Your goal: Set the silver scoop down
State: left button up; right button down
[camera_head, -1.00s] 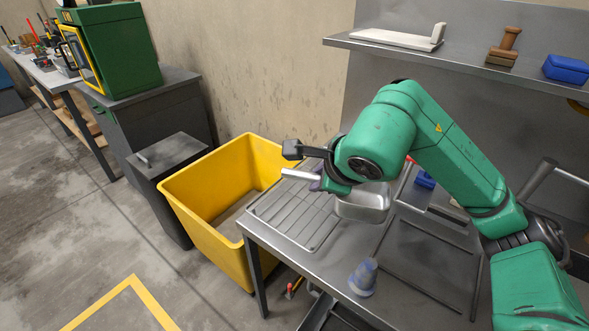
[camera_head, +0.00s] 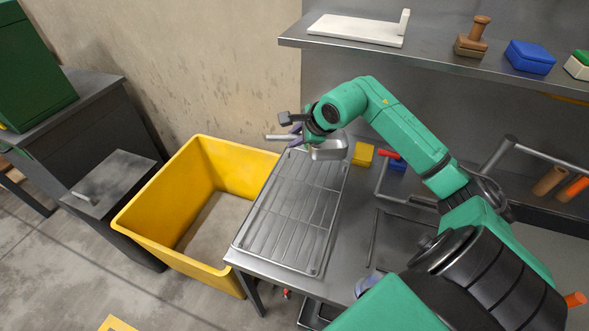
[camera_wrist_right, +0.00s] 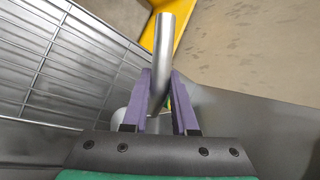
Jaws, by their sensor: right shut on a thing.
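The silver scoop (camera_head: 329,151) is at the back of the metal table, just past the far right corner of the wire rack. Its handle (camera_head: 279,137) points left, towards the yellow bin. My right gripper (camera_head: 297,134) is shut on the handle. In the right wrist view the purple fingers of my right gripper (camera_wrist_right: 160,105) pinch the silver handle (camera_wrist_right: 162,50), which sticks out beyond them. The scoop's bowl is mostly hidden there. I cannot tell whether the scoop touches the table. My left gripper is not in view.
The wire rack (camera_head: 325,222) lies bare on the table (camera_head: 345,262). A yellow bin (camera_head: 165,210) stands to the left. A yellow block (camera_head: 363,154) and a blue block (camera_head: 397,166) are right of the scoop. A shelf (camera_head: 430,58) runs above the back.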

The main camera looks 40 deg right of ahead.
notch_tip(320, 180, down, 12)
jog(key=shift+f+p, duration=0.2)
jog(key=shift+p, duration=0.95)
jog(key=c, duration=1.1)
grip_release()
jog(key=shift+f, duration=0.1)
jog(key=o, duration=0.4)
